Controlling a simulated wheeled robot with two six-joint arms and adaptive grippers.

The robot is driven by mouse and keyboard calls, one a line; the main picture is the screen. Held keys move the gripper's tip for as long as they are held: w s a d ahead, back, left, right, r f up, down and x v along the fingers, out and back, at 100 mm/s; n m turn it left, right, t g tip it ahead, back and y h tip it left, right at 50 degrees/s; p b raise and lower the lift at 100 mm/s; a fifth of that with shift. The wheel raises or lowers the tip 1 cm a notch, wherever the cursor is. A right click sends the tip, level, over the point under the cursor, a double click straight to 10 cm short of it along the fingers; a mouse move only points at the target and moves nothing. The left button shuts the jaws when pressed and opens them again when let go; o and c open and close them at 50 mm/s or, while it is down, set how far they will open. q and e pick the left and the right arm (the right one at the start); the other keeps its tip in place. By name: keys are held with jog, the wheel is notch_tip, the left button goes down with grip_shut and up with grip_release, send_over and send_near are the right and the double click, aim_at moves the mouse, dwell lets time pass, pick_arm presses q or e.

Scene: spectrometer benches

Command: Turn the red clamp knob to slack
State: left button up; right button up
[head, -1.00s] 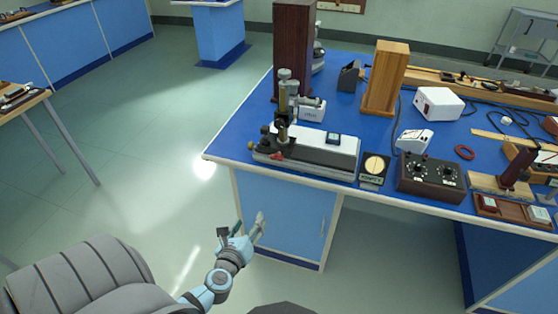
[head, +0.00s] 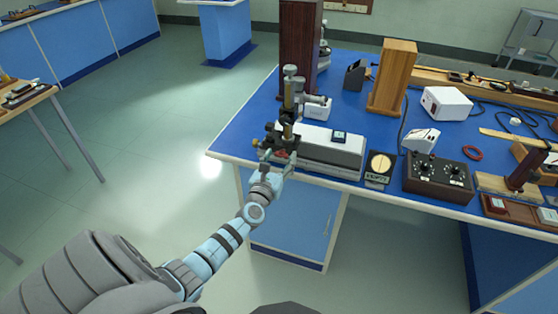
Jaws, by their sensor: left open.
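The red clamp knob (head: 281,154) sits low on the front left of the grey and white instrument (head: 330,147) with an upright brass and grey microscope column (head: 290,100). The instrument stands near the front left edge of the blue bench. My left gripper (head: 278,160) is open, its fingers reaching up to the knob from the front. The fingers partly cover the knob, and I cannot tell whether they touch it. My right gripper is not in view.
The blue bench top (head: 233,132) is clear left of the instrument. A square dial meter (head: 379,165) and a dark box with knobs (head: 438,177) stand to its right. A tall dark wooden block (head: 299,45) and a light wooden block (head: 391,75) stand behind.

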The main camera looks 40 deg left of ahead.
pick_arm(q)
jog(key=c, duration=1.2)
jog(key=shift+o, duration=0.2)
jog(key=shift+n, duration=0.4)
jog(key=shift+f+n+b, duration=0.15)
jog(key=shift+n+b, duration=3.5)
jog(key=shift+n, duration=4.95)
jog(key=o, duration=1.2)
jog(key=shift+c, duration=0.2)
